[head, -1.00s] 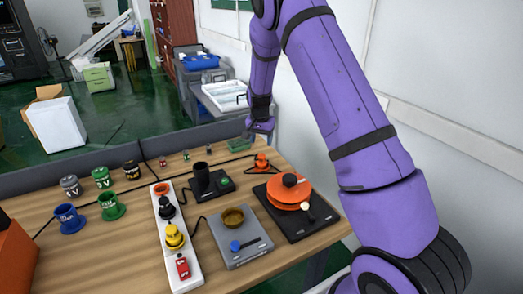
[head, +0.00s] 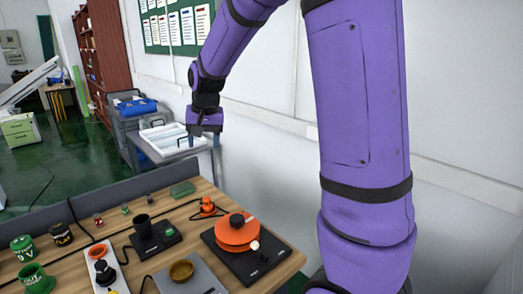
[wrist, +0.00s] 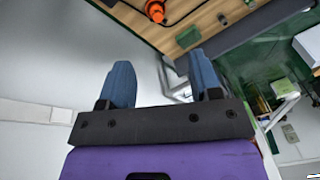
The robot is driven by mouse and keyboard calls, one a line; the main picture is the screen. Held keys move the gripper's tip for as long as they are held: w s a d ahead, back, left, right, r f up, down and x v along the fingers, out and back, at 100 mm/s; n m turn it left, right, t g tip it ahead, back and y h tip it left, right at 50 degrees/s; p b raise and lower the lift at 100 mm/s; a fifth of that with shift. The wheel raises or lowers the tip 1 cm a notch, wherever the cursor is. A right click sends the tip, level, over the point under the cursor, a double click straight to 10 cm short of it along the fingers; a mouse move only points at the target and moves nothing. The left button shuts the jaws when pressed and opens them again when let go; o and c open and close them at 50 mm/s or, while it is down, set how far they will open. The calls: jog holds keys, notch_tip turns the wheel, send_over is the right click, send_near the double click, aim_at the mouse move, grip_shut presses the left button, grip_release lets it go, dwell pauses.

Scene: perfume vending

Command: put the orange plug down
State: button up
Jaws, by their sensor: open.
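The orange plug (head: 207,206) stands on the wooden table near its back right edge, with a black cord at its base. In the wrist view the orange plug (wrist: 155,11) is at the top edge, partly cut off. My gripper (head: 204,141) is above and beyond the plug, clear of it, near the wall. In the wrist view its two blue fingers (wrist: 159,67) are spread apart with nothing between them.
An orange disc device (head: 237,232) on a black base stands right of the plug. A grey cart (head: 128,132) stands behind. A white wall is at right.

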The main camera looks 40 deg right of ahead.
jog(key=s+a+r+n+t, duration=0.1)
jog(key=s+r+n, duration=0.1)
jog(key=s, duration=0.8)
jog(key=s+a+r+n, duration=0.2)
jog(key=s+r, duration=0.1)
jog(key=s, duration=0.6)
jog(key=s+a+r+n+t, duration=0.1)
jog(key=s+a+r+n, duration=0.1)
jog(key=s, duration=0.8)
jog(key=shift+s+r+t, duration=0.3)
jog(key=shift+r, duration=0.45)
